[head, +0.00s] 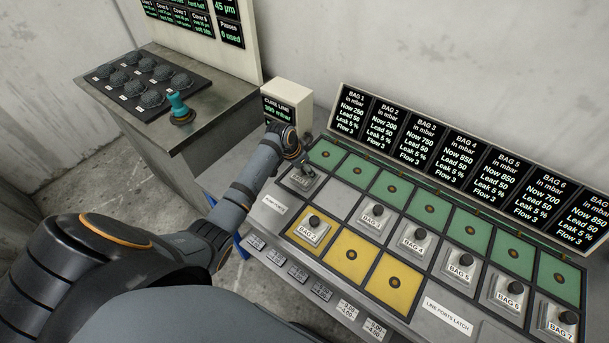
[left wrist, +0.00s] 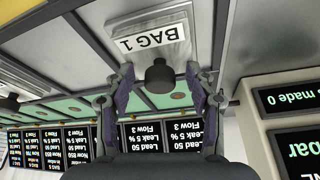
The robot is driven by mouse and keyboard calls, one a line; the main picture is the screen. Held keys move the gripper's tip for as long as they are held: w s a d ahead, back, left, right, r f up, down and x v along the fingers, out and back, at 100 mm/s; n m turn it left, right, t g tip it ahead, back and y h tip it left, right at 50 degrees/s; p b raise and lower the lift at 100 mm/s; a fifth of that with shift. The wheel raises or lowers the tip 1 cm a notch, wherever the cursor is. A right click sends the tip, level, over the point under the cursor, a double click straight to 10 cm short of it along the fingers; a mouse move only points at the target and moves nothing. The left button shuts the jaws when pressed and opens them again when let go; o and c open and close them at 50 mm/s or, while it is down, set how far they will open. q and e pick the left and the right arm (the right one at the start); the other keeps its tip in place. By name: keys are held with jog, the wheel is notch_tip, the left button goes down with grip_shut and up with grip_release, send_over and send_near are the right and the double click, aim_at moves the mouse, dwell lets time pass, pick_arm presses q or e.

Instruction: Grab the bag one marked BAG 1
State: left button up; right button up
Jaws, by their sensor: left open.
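The bag one block (head: 298,184) sits in the left end cell of the sloped panel, partly hidden by my left gripper (head: 304,164). In the left wrist view its white BAG 1 label shows upside down on the grey block (left wrist: 153,38), with a dark round knob (left wrist: 160,76). My left gripper (left wrist: 161,88) is open, with its two fingers on either side of the knob. I see gaps between the knob and both fingers. My right gripper is in neither view.
BAG 2 (head: 310,231) stands on a yellow pad in front, near my left arm. BAG 3 (head: 372,218) and several similar blocks stand to the right. Green pads (head: 390,182) line the back below the display board (head: 460,150). A cure line box (head: 288,103) stands behind the gripper.

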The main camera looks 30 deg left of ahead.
pick_arm(q)
jog(key=shift+s, duration=0.15)
jog(key=c, duration=0.4)
grip_shut()
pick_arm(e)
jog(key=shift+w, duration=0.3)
pick_arm(q)
jog(key=shift+r, duration=0.2)
jog(key=shift+r+b, duration=0.3)
jog(key=shift+r, duration=0.05)
jog(key=s+d+r+b, duration=0.2)
jog(key=s+d+r, duration=0.1)
jog(key=s+r, duration=0.9)
jog(key=shift+s+d, duration=0.3)
jog(key=shift+s, duration=0.45)
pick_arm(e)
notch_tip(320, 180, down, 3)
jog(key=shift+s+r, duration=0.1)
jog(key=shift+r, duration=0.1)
